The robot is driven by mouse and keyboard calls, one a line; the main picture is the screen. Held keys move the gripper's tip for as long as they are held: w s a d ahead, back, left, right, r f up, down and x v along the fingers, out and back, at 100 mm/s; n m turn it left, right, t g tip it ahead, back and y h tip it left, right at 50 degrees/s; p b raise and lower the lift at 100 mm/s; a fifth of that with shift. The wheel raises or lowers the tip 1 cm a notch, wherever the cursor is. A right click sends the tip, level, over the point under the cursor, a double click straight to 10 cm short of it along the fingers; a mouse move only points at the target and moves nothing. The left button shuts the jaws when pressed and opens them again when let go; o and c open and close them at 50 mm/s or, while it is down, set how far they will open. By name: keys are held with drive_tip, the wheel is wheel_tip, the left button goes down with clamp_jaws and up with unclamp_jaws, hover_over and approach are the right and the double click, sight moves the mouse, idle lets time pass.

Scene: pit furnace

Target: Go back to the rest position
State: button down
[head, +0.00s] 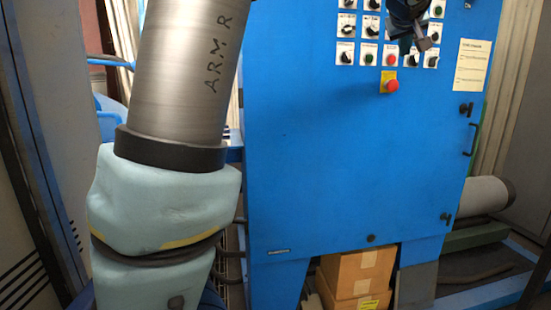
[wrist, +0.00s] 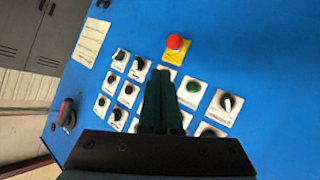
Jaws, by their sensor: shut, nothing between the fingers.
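My gripper (head: 424,43) shows at the top right of the head view, in front of the blue cabinet's control panel (head: 310,150). In the wrist view the dark green fingers (wrist: 160,78) lie together, with nothing between them. Their tips overlap the panel just below the red emergency button (wrist: 175,44) on its yellow plate. I cannot tell how far the tips are from the panel. The fingers and the dark gripper body hide some of the switches.
Several black knobs and green buttons on white plates surround the fingers. The red button (head: 392,86) shows below the switch rows in the head view. A paper notice (head: 472,65) hangs at right. Cardboard boxes (head: 357,272) sit under the cabinet. A grey cylinder (head: 487,195) lies at right.

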drive_tip(key=a+f+g+y+p, duration=0.2)
drive_tip(key=a+f+g+y, duration=0.2)
drive_tip(key=a+f, duration=1.6)
drive_tip(key=s+a+f+g+y, duration=0.1)
drive_tip(key=s+a+f+g, duration=0.2)
drive_tip(key=s+a+f, duration=0.4)
drive_tip(key=s+a+f+g+y+p, duration=0.1)
drive_tip(key=s+a+f+g, duration=0.1)
drive_tip(key=s+a+f, duration=0.6)
drive_tip(key=s+a, duration=0.3)
drive_tip(key=s, duration=0.2)
drive_tip(key=shift+s+a+f+g, duration=0.15)
drive_tip(key=shift+a+f+g, duration=0.05)
drive_tip(key=shift+a+g, duration=0.2)
drive_tip(key=c, duration=1.6)
unclamp_jaws()
